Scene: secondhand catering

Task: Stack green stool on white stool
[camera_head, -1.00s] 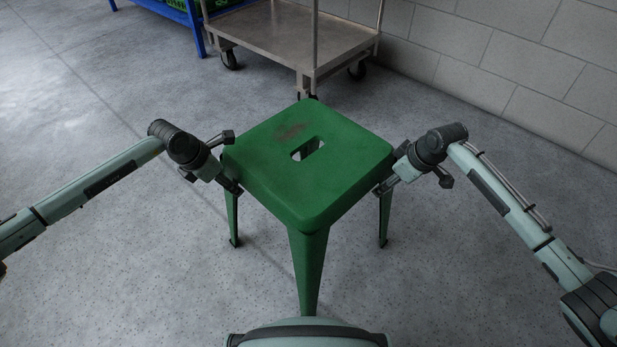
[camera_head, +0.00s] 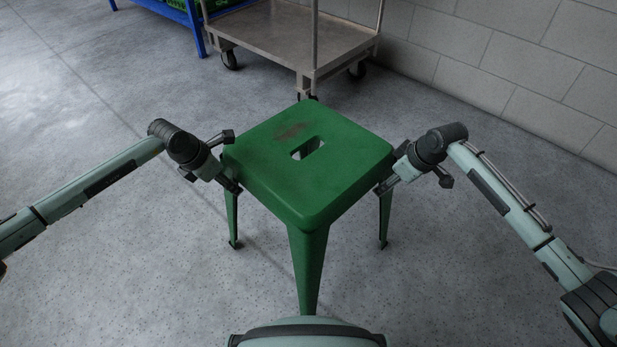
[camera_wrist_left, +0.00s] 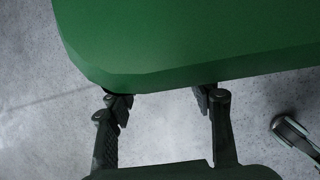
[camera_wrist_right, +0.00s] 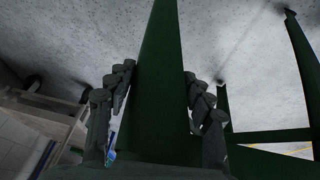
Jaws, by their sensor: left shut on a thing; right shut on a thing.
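The green stool (camera_head: 330,180) stands upright in front of me in the head view, with a slot and a worn brown patch on its square seat. My left gripper (camera_head: 236,187) is shut on it at the left corner, just under the seat edge. In the left wrist view the fingers (camera_wrist_left: 165,100) reach under the green seat (camera_wrist_left: 190,40), which partly hides them. My right gripper (camera_head: 384,186) is shut on it at the right corner. In the right wrist view its fingers (camera_wrist_right: 158,90) lie either side of a green leg (camera_wrist_right: 160,60). I cannot tell whether the feet touch the floor. No white stool is in view.
A metal trolley (camera_head: 265,38) on castors stands behind the stool, with a blue rack (camera_head: 190,15) to its left. A pale block wall (camera_head: 520,60) runs along the back right. The grey floor (camera_head: 90,110) is clear to the left and right.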

